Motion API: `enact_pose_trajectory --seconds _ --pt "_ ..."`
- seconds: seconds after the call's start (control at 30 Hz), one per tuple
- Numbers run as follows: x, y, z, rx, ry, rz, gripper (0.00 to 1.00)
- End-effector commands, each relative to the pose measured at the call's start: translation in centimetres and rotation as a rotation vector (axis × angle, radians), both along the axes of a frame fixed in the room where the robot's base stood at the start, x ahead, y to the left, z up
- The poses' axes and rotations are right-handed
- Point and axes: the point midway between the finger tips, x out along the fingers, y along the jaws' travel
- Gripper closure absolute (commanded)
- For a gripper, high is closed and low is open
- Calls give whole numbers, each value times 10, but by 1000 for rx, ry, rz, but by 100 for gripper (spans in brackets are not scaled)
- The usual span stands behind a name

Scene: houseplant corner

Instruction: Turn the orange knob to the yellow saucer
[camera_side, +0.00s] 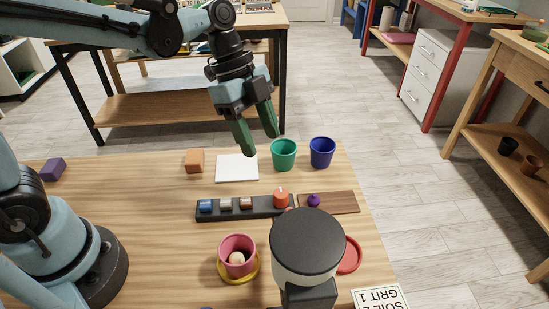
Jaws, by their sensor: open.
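The orange-red knob (281,199) stands at the right end of a dark strip (264,211) on the table. A small pale mark shows at its top, but its exact pointing direction is too small to tell. The yellow saucer (222,275) lies nearer the camera, to the left of the knob. A pink pot (237,248) with a pale round thing inside stands on it. My gripper (261,145) hangs in the air, apart from the knob and appearing above it in the picture. Its two green fingers are spread, with nothing between them.
Small blue, pale and brown pieces sit along the strip. A purple piece (313,200) is on a brown board (340,203). Green (283,155) and blue (321,152) cups stand behind. A dark-topped cylinder (306,243) partly hides a red saucer (350,255). The left table middle is clear.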

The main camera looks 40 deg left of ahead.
Motion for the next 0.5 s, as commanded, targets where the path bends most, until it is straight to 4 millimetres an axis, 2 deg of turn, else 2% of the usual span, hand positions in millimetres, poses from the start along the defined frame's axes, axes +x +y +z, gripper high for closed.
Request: enact_pose_trajectory --seconds 0.27,0.5 --pt "1 -9 -19 -4 -1 -30 43" --pt "1 -24 -54 -4 -3 -27 43"
